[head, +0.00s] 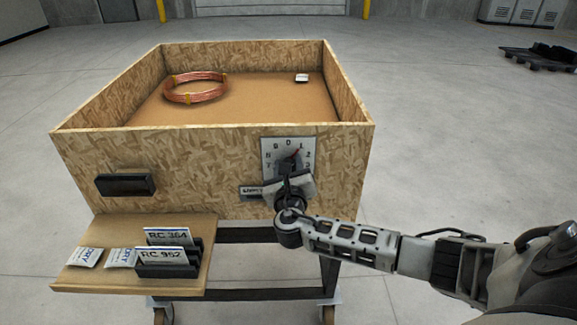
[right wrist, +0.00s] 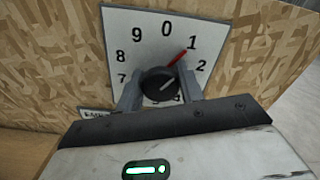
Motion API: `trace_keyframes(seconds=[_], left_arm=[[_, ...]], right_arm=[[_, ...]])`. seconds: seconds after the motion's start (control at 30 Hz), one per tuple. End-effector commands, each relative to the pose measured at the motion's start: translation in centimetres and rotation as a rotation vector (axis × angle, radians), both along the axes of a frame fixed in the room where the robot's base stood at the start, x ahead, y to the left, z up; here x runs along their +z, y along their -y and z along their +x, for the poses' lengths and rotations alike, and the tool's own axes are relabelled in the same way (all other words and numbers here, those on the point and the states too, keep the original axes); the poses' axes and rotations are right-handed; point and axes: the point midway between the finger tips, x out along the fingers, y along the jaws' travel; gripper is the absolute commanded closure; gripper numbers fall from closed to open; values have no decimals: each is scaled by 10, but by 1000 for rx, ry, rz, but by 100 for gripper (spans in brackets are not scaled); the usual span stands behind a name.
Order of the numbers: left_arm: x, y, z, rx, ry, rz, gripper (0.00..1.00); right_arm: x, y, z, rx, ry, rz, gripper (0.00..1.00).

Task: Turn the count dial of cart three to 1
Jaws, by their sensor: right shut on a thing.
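The count dial plate (head: 268,146) is a white square with black numerals on the front wall of the cart (head: 210,155). In the right wrist view the dial plate (right wrist: 120,32) shows 9, 0, 1 and 2 clearly; the lower numerals are partly hidden. Its black knob (right wrist: 157,82) has a red pointer (right wrist: 177,59) that points up and right at the 1. My right gripper (head: 288,177) is at the dial. In its wrist view my right gripper (right wrist: 160,90) is shut on the knob, one finger on each side. My left gripper is not in view.
A copper coil (head: 195,88) and a small white item (head: 302,78) lie in the open box. A side shelf (head: 75,278) holds white packets and label cards (head: 165,256) in black holders. A black handle (head: 125,184) is on the front wall.

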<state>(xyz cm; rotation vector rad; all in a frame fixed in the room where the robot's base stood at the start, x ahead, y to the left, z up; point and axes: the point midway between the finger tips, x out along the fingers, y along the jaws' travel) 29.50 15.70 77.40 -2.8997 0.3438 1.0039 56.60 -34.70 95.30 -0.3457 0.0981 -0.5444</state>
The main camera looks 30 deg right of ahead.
Motion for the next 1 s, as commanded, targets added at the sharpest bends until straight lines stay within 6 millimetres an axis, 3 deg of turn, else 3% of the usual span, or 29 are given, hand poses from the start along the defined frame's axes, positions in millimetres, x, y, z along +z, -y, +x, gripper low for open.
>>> trace_keyframes(seconds=[0.17, 0.2, 0.27, 0.67, 1.0], left_arm=[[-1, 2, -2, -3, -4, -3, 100], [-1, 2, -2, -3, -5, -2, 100], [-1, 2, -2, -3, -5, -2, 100], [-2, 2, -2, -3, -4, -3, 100], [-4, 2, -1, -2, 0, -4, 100]], right_arm=[[1, 0, 0, 0, 3, -2, 85], [1, 0, 0, 0, 3, -1, 57], [1, 0, 0, 0, 3, -1, 41], [-1, -4, -6, 2, 0, 1, 41], [-2, -42, -68, 3, -1, 4, 41]])
